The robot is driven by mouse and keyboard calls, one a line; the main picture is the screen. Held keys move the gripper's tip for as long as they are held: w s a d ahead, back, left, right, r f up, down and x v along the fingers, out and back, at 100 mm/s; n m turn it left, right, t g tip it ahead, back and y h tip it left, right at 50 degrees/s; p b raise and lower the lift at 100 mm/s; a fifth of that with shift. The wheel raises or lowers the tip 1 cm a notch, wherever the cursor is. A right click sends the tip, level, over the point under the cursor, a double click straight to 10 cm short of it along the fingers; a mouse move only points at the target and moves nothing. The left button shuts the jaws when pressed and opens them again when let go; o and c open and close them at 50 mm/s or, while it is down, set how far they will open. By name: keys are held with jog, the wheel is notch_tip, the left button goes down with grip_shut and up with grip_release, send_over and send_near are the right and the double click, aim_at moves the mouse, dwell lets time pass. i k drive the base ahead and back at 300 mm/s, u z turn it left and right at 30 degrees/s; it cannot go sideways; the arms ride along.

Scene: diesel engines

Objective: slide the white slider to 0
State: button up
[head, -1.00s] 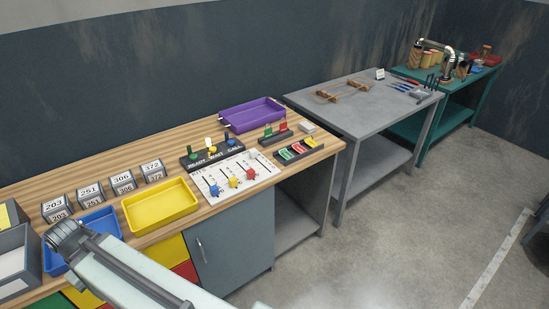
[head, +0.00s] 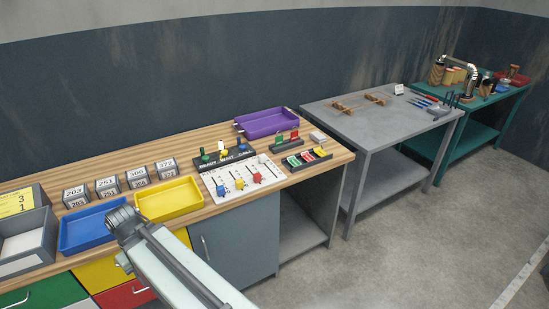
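The white slider board (head: 236,193) lies on the wooden bench, with several dark slots. My gripper's fingers do not show.
A blue tray (head: 85,230) and a yellow tray (head: 170,199) lie left of the board. A black rack with coloured flags (head: 222,158) stands behind it. A purple tray (head: 266,122) is at the back. Racks of coloured pieces (head: 303,160) lie to the right. Floor at right is clear.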

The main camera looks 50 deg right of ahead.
aim_at(262, 158)
jog(key=z, duration=0.1)
jog(key=i, duration=1)
